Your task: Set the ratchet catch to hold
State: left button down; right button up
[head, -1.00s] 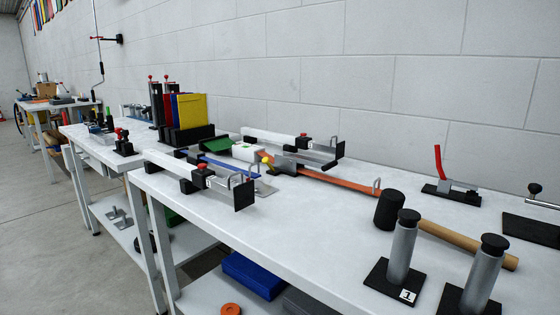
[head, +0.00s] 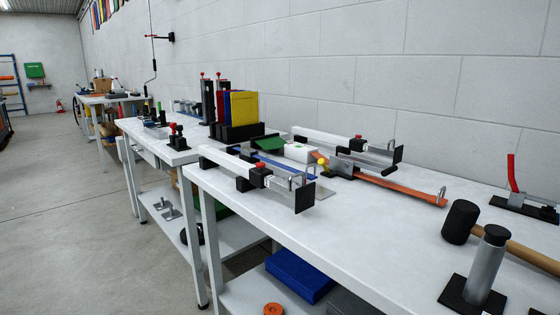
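An orange strap (head: 405,188) lies along the white bench top, with a grey metal body (head: 341,165) at its left end. A small yellow knob (head: 322,162) sits beside that body; it looks like the ratchet's catch, but it is too small to tell how it is set. A white block (head: 299,152) and a blue strip (head: 285,165) lie to its left. Neither of my grippers shows in the head view.
Two rail clamps with red knobs flank the strap, the front one (head: 232,163) and the rear one (head: 325,139). Coloured plates (head: 240,108) stand behind. Open floor (head: 60,220) lies left.

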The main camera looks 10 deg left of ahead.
aim_at(321, 162)
jog(key=z, duration=0.3)
jog(key=i+j+z, duration=0.15)
jog(key=j+z, duration=0.15)
jog(key=i+j+z, duration=0.25)
jog(key=j+z, duration=0.3)
jog(key=j, duration=0.15)
